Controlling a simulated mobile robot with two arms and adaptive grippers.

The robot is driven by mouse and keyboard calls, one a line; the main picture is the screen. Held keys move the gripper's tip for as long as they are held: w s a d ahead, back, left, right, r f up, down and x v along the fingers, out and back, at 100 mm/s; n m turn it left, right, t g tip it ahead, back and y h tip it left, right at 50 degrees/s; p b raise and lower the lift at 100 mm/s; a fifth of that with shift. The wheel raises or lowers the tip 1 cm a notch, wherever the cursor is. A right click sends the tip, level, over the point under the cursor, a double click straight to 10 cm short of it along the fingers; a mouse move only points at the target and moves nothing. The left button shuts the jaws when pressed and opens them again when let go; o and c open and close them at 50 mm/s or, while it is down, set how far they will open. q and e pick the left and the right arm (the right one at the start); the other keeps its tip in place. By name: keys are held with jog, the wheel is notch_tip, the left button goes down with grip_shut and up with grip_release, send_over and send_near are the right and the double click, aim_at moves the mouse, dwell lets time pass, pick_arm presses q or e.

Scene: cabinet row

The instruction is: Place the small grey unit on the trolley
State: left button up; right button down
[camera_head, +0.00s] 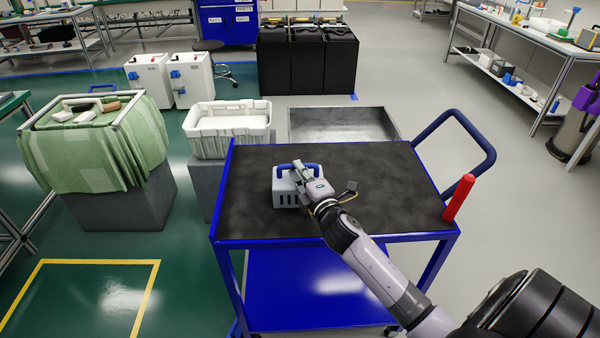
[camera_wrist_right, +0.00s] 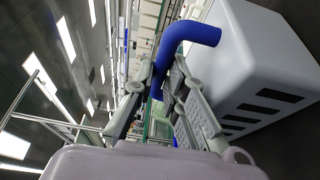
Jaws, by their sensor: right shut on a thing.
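The small grey unit (camera_head: 288,200) is a light grey box with dark slots and a blue handle (camera_head: 284,172). It is upright over the left half of the trolley's black top (camera_head: 375,165); I cannot tell for sure whether its base touches. The trolley has a blue frame. My right gripper (camera_head: 301,172) is shut on the unit's blue handle. In the right wrist view, the gripper fingers (camera_wrist_right: 163,90) close around the blue handle (camera_wrist_right: 185,38), with the grey unit (camera_wrist_right: 255,60) beside them. My left gripper is not in view.
A red cylinder (camera_head: 459,197) stands at the trolley's right corner, below the blue push handle (camera_head: 470,128). A white crate (camera_head: 228,122) and a metal tray (camera_head: 340,124) are behind the trolley. A green-draped bin (camera_head: 95,150) is at left. The right part of the trolley top is clear.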

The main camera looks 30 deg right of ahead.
jog(key=c, duration=1.6)
grip_release()
jog(key=shift+r, duration=0.15)
jog(key=s+a+p, duration=0.1)
jog(key=s+a, duration=0.1)
jog(key=s, duration=1)
